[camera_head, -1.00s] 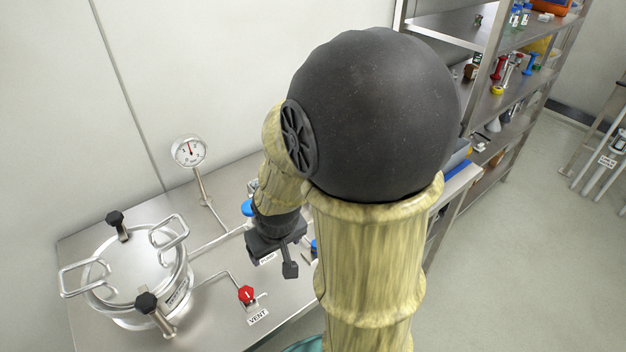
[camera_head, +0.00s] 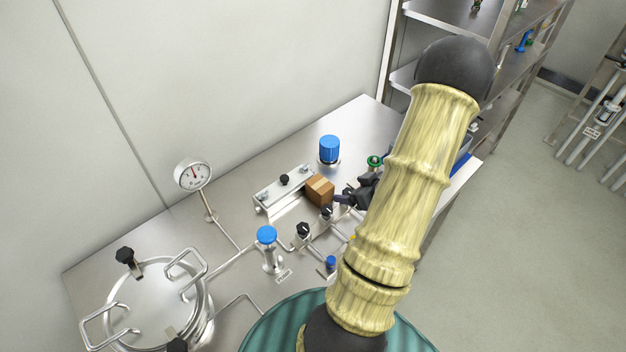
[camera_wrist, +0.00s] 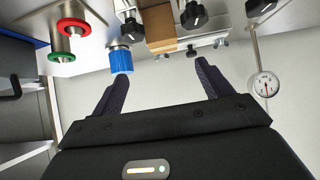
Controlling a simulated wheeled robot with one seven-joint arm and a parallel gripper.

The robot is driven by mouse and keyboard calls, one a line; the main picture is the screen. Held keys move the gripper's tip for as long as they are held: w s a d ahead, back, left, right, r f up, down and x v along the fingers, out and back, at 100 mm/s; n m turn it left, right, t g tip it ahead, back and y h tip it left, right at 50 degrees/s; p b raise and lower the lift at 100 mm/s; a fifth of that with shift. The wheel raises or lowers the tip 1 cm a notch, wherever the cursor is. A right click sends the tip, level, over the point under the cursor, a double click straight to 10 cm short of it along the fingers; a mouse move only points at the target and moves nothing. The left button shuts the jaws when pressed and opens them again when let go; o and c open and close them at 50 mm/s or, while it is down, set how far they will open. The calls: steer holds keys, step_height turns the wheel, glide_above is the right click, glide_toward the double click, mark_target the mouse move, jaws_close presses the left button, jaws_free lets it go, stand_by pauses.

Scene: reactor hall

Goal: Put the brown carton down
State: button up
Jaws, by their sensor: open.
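The brown carton (camera_head: 320,190) is a small box with a lighter tape strip. It stands on the steel bench at the right end of a metal bracket, and I cannot tell whether they touch. In the wrist view the carton (camera_wrist: 160,30) shows beyond the fingertips, apart from them. My gripper (camera_head: 345,198) is just right of the carton in the head view, partly hidden by my arm. In the wrist view my gripper (camera_wrist: 162,72) has its two fingers spread with nothing between them.
Close by are a blue-capped fitting (camera_head: 329,149), the metal bracket (camera_head: 284,190), black valve knobs (camera_head: 303,231), a green handwheel (camera_head: 375,161) and a blue-topped valve (camera_head: 266,235). A gauge (camera_head: 193,175) and lidded vessel (camera_head: 155,300) stand left. The bench's back corner is bare.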

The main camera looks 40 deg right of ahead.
mark_target(316, 185)
steer(key=shift+s, duration=0.2)
steer(key=p+x, duration=0.3)
steer(key=x, duration=0.9)
steer(key=shift+w+a, duration=0.1)
steer(key=shift+w, duration=0.25)
steer(key=shift+s+r, duration=0.1)
steer(key=shift+s, duration=0.1)
steer(key=shift+w+p, duration=0.45)
steer(key=p+x, duration=0.2)
steer(key=x, duration=0.1)
steer(key=shift+w+a, duration=0.15)
steer(key=shift+a, duration=0.05)
steer(key=shift+w+f, duration=0.4)
steer(key=shift+f, duration=0.15)
